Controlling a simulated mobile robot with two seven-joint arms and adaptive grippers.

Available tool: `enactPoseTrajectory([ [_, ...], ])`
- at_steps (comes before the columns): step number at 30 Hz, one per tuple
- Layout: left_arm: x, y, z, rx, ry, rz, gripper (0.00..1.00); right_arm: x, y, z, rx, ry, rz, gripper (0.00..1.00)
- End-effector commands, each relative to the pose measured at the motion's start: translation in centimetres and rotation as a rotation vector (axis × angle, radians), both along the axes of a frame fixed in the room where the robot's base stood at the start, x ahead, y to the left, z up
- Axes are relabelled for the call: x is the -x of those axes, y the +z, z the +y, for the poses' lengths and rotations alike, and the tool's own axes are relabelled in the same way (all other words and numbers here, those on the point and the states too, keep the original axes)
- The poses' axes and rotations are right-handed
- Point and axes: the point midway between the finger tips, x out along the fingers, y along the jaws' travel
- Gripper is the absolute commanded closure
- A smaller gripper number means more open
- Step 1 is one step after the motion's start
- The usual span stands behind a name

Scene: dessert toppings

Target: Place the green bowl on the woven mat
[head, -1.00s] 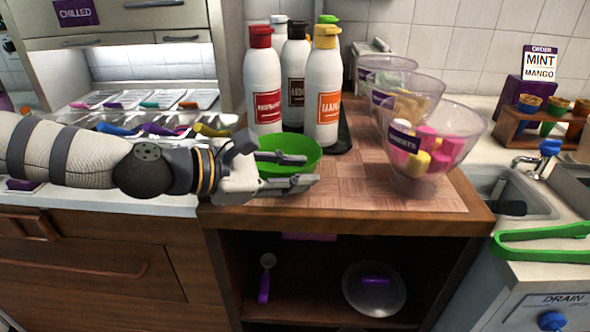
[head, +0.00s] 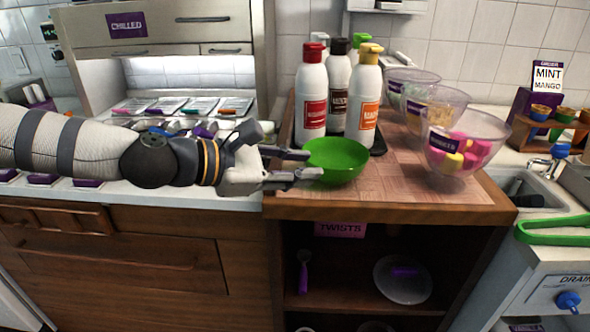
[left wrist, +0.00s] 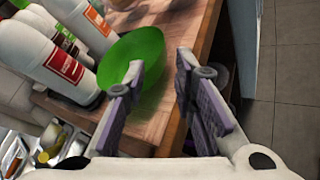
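The green bowl (head: 338,163) stands upright at the left front of the wooden counter. It appears to rest on the woven mat (head: 405,190), a pinkish checked surface; its contact is hard to see. My left gripper (head: 314,165) is at the bowl's left side, with its fingers apart and the tips close to the rim. In the left wrist view the gripper (left wrist: 160,60) is open with nothing between its fingers. There the bowl (left wrist: 122,58) lies beyond one finger, which partly covers it. I cannot tell whether that fingertip touches it. My right gripper is out of view.
Several sauce bottles (head: 312,100) stand on a dark tray close behind the bowl. Clear topping cups (head: 470,140) line the mat's right side. The mat is free between bowl and cups. The counter's front edge (head: 390,212) is close, with an open shelf below.

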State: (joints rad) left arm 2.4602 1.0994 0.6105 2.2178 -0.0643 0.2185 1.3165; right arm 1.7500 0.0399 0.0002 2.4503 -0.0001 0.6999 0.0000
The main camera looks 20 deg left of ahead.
Motion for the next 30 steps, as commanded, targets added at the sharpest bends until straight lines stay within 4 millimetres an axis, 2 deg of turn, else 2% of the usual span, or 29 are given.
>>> enactPoseTrajectory([
  [5,0.0,0.0,0.0,-0.002,-0.001,0.002,0.75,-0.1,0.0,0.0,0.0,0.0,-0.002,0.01],
  [6,0.1,-0.5,-0.2,-0.015,-0.008,0.007,0.75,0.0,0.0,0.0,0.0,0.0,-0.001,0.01],
  [8,0.9,-3.0,-0.9,-0.082,-0.039,0.026,0.75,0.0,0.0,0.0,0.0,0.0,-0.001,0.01],
  [10,3.2,-8.8,-2.1,-0.247,-0.13,0.066,0.75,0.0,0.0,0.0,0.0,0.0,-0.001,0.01],
  [11,4.9,-11.9,-2.6,-0.342,-0.193,0.085,0.75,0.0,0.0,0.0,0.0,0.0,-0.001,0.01],
  [12,7.7,-16.4,-3.0,-0.479,-0.295,0.109,0.75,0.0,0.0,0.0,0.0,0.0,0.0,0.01],
  [14,12.9,-22.5,-2.6,-0.685,-0.485,0.134,0.75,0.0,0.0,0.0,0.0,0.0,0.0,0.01],
  [15,16.7,-25.9,-2.0,-0.811,-0.629,0.141,0.75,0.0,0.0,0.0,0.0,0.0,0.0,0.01],
  [17,22.3,-29.8,-0.3,-0.976,-0.865,0.133,0.75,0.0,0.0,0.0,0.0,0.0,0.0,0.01],
  [18,25.8,-31.7,1.0,-1.068,-1.025,0.119,0.75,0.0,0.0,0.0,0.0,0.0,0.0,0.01],
  [21,32.5,-34.1,4.3,-1.221,-1.396,0.051,0.75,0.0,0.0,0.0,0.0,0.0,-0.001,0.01],
  [24,35.7,-34.7,6.4,-1.284,-1.622,-0.015,0.75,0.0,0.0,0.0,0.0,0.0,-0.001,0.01],
  [26,36.3,-34.7,6.9,-1.297,-1.677,-0.035,0.75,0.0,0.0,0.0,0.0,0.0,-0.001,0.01],
  [30,36.4,-34.7,7.0,-1.3,-1.689,-0.042,0.75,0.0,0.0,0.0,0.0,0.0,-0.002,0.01],
])
